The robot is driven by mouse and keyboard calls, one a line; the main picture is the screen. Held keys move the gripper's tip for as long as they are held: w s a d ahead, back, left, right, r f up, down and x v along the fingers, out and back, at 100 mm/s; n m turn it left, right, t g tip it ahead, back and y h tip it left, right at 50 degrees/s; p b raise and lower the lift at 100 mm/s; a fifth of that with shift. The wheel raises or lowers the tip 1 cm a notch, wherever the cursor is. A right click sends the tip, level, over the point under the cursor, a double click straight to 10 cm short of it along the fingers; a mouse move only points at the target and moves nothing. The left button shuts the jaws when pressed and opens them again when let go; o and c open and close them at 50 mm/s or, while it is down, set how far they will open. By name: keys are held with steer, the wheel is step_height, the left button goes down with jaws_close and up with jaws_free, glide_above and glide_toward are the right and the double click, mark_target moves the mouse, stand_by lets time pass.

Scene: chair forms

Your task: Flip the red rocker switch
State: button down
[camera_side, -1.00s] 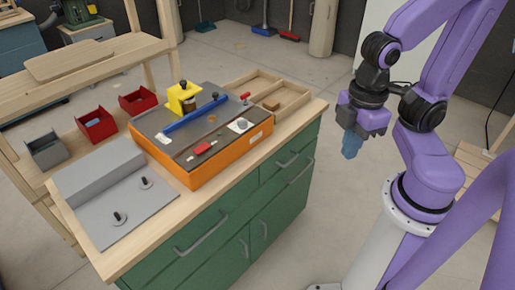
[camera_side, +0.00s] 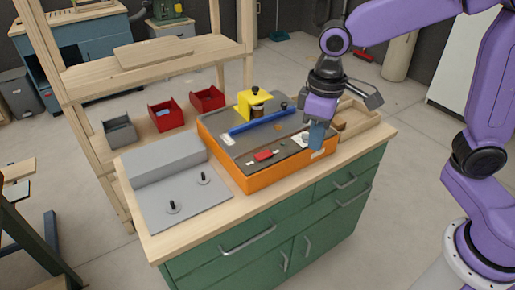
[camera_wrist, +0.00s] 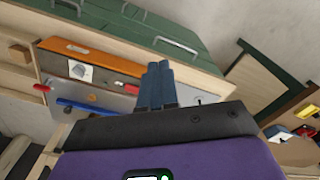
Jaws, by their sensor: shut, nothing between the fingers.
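The red rocker switch (camera_side: 264,155) sits on the grey top of an orange-sided box (camera_side: 272,178), near its front edge. It also shows in the wrist view (camera_wrist: 131,89), just left of my fingers. I cannot tell which way it is tilted. My gripper (camera_side: 316,147) is shut and empty, with blue fingers pointing down over the box's right end, to the right of the switch and apart from it. In the wrist view my fingertips (camera_wrist: 158,65) show in front of the box's edge. My fingers partly hide the white dial plate (camera_side: 302,141) in the side view.
The box top also carries a blue bar (camera_side: 262,122) and a yellow bracket (camera_side: 252,101). A wooden tray (camera_side: 362,119) lies behind my gripper. A grey plate with two black-topped posts (camera_side: 188,199) lies left, with several small bins (camera_side: 163,115) behind.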

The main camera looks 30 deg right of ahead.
steer(key=w+a+m, duration=0.2)
steer(key=w+m, duration=0.1)
steer(key=w, duration=0.8)
steer(key=m, duration=0.4)
glide_above(257, 157)
steer(key=shift+d+f, duration=0.15)
steer(key=shift+f, duration=1.25)
step_height(257, 157, down, 14)
steer(key=shift+f, duration=0.1)
